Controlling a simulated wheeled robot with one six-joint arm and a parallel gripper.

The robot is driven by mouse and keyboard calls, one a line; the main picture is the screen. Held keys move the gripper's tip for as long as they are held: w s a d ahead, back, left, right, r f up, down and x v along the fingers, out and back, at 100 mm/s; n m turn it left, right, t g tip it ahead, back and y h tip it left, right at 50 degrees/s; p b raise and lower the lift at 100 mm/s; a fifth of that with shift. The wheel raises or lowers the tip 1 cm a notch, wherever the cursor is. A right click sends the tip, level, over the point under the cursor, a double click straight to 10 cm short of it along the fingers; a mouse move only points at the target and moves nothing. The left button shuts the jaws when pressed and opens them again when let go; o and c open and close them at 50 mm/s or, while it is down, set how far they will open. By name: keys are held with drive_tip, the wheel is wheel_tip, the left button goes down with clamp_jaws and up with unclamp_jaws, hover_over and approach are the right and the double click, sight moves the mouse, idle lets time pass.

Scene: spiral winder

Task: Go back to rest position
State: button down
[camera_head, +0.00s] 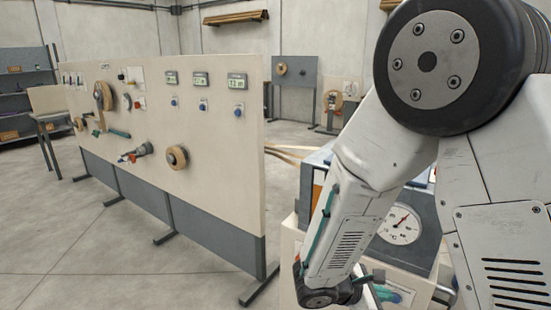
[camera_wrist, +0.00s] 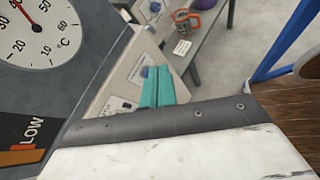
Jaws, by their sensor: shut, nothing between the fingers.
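My gripper (camera_wrist: 157,74) shows in the wrist view as two teal fingers lying side by side, shut with nothing between them. The fingers are in front of a cream panel (camera_wrist: 118,88) with small knobs; I cannot tell how far apart they are. In the head view my arm fills the right side and reaches down to the bottom middle. My gripper is not clear there, near the arm's lower end.
A gauge (camera_head: 399,224) sits on a grey plate by my arm; a °C dial (camera_wrist: 28,28) is close in the wrist view. A long cream board (camera_head: 215,130) with dials and knobs stands at left. Floor (camera_head: 60,240) in front of it is clear. Shelves (camera_head: 25,95) stand far left.

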drive_tip(key=s+d+r+m+g+y, duration=0.1)
drive_tip(key=s+r+m+y, duration=1)
drive_tip(key=s+r+m, duration=0.7)
drive_tip(key=shift+s+d+r+g+y, duration=0.35)
drive_tip(key=shift+s+r, duration=0.55)
drive_tip(key=shift+r, duration=0.75)
